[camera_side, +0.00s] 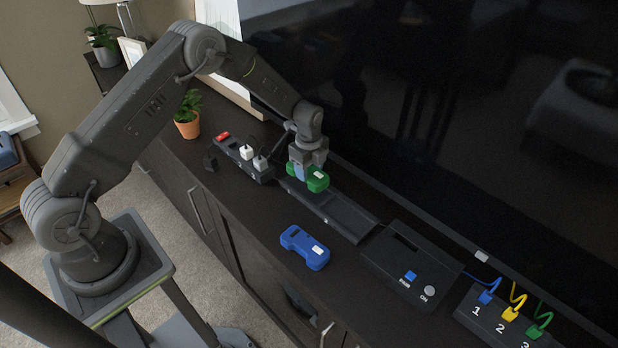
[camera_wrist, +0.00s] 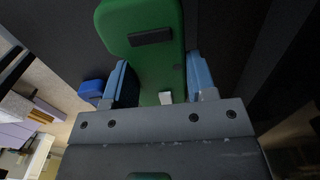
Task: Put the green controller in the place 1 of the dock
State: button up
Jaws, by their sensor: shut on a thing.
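My gripper (camera_side: 306,172) is shut on the green controller (camera_side: 318,181) and holds it over the long low black tray (camera_side: 345,218). Whether the controller touches the tray cannot be told. In the wrist view the green controller (camera_wrist: 150,45) stands between the two blue finger pads of my gripper (camera_wrist: 160,72), with a dark rectangle and a small white patch on it. A black block (camera_side: 481,318) marked 1, 2 and 3, with blue, yellow and green plugs, lies at the lower right. Which unit is the dock is not clear; no place numbers show on the tray.
A blue controller (camera_side: 305,248) lies on the dark cabinet top in front of the tray. A black box (camera_side: 405,262) with PAIR and ON buttons sits to the tray's right. A power strip (camera_side: 233,148) with white plugs and a potted plant (camera_side: 187,128) stand left. A large screen (camera_side: 430,110) rises behind.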

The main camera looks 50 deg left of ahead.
aim_at(309, 178)
jog(key=shift+f, duration=1.95)
jog(key=shift+f, duration=0.15)
jog(key=o, duration=1)
notch_tip(309, 178, up, 12)
jog(key=shift+r, duration=0.2)
